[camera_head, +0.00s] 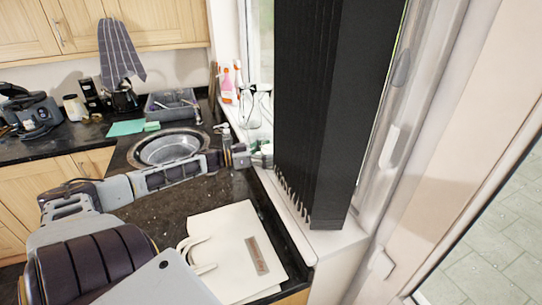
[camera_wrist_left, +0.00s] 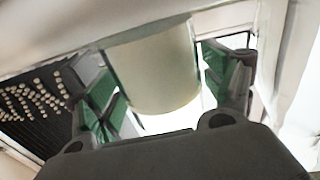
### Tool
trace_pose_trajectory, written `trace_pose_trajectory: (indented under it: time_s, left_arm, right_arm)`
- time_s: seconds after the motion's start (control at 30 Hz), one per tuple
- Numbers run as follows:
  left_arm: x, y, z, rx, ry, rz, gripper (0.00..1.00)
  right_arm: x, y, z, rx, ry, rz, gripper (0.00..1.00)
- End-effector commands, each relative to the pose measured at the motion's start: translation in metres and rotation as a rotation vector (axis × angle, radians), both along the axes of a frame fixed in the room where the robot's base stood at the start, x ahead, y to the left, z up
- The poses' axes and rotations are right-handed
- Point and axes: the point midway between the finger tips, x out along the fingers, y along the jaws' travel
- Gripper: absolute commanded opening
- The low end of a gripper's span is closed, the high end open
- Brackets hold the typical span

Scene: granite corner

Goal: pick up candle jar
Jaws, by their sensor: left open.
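The candle jar (camera_wrist_left: 155,70) is a cream cylinder in the left wrist view. It stands between the two green-padded fingers of my left gripper (camera_wrist_left: 163,82), with a gap visible on the right side; whether the left finger touches it I cannot tell. In the head view my left arm reaches across the dark counter, and the left gripper (camera_head: 260,155) is at the white window sill. The jar is too small and covered there to make out clearly. My right gripper is not in view.
A cream tote bag (camera_head: 240,250) lies on the dark counter (camera_head: 165,215). Behind the arm is a round metal sink (camera_head: 168,150). A tall black blind (camera_head: 318,100) hangs close to the gripper's right.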

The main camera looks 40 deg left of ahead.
Motion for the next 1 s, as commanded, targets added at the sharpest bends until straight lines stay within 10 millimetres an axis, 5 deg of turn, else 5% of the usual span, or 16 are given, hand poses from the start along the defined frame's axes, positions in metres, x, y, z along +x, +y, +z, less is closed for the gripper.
trace_pose_trajectory:
  time_s: [0.77, 1.0]
  left_arm:
    - [0.0079, -0.0053, 0.0002, 0.001, 0.000, 0.001, 0.83]
    - [0.0079, -0.0053, 0.0002, 0.001, 0.001, 0.001, 0.56]
  right_arm:
    - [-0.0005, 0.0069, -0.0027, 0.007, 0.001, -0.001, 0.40]
    - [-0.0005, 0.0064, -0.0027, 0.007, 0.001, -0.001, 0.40]
